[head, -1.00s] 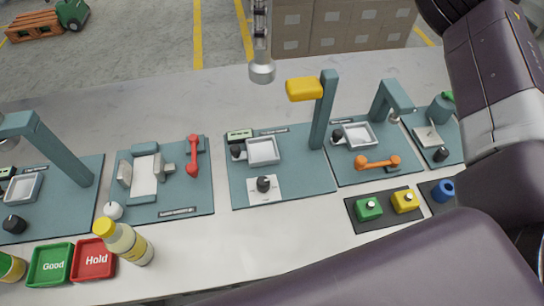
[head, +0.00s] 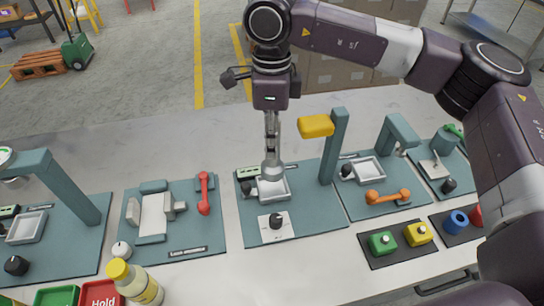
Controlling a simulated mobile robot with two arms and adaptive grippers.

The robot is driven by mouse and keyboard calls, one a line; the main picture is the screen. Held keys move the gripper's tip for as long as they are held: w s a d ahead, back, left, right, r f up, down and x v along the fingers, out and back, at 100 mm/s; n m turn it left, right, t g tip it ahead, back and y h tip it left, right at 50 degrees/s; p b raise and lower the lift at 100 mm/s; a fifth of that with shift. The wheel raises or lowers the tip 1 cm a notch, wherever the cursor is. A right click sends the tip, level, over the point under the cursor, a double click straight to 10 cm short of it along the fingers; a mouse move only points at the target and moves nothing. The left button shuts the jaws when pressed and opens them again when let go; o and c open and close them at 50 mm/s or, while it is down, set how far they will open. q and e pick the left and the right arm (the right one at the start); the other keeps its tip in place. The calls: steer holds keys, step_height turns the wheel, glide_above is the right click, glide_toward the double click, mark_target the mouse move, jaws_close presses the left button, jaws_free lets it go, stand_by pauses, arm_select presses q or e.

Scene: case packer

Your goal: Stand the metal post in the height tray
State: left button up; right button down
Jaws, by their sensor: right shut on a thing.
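The metal post (head: 271,152) is a slim silver piece with a wide round foot (head: 271,171). It hangs upright from my right gripper (head: 271,116), which is shut on its upper part. The foot overlaps the back part of a small silver tray (head: 288,192) on the middle teal station. I cannot tell whether the foot touches the tray floor or is just above it. The foot hides part of the tray. My left gripper is not in view.
A teal column with a yellow block (head: 316,126) stands close right of the tray. A black knob (head: 276,221) is in front of it. A red handle (head: 204,193) is at left, an orange handle (head: 388,196) at right. A yellow-capped bottle (head: 135,283) stands front left.

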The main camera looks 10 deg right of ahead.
mark_target(272, 161)
step_height(272, 161, down, 2)
steer(key=shift+f, duration=0.1)
step_height(272, 161, down, 3)
steer(key=shift+f+p, duration=0.1)
steer(key=shift+p, duration=0.4)
steer(key=shift+f, duration=0.25)
steer(key=shift+f, duration=0.1)
steer(key=shift+f+b, duration=0.1)
steer(key=shift+b, duration=0.2)
steer(key=c, duration=1.7)
jaws_free()
steer(key=shift+o, duration=0.2)
